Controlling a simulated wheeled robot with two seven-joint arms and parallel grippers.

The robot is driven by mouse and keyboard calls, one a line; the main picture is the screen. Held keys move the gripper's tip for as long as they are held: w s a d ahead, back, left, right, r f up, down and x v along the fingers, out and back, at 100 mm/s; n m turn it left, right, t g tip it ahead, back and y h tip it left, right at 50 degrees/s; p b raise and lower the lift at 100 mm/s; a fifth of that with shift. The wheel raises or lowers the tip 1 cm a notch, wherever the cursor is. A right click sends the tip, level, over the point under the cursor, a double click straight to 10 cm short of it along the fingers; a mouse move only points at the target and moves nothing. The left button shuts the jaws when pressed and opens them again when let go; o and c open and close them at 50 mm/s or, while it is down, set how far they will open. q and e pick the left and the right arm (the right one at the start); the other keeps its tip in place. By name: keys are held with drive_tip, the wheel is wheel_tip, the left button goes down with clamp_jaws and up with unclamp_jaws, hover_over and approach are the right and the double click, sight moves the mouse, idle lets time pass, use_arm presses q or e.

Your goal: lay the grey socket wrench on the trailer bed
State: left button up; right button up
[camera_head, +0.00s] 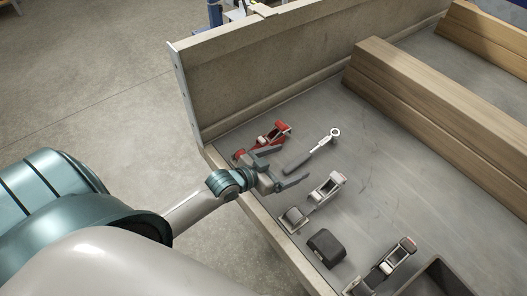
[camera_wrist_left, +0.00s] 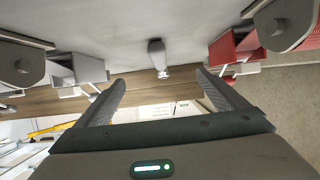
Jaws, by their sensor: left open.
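My left gripper (camera_head: 289,167) is open and empty, low over the bed near the handle end; I cannot tell the exact gap. In the left wrist view the wrench (camera_wrist_left: 157,52) shows foreshortened, beyond and between the open fingers (camera_wrist_left: 160,80). No finger is seen closed on it. My right gripper is out of view.
A black block (camera_head: 326,248) and another buckle (camera_head: 398,254) lie nearer. Wooden beams (camera_head: 430,110) cross the bed; a side wall (camera_head: 260,65) stands behind.

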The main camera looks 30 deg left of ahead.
use_arm(q)
drive_tip(key=v, duration=0.9)
drive_tip(key=shift+r+b, duration=0.35)
drive_tip(key=shift+b, duration=0.1)
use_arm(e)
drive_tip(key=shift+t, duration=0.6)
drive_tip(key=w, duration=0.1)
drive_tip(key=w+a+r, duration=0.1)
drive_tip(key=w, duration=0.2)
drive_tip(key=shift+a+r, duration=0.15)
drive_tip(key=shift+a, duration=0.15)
use_arm(q)
drive_tip(key=shift+s+a, duration=0.1)
drive_tip(key=shift+a, duration=0.05)
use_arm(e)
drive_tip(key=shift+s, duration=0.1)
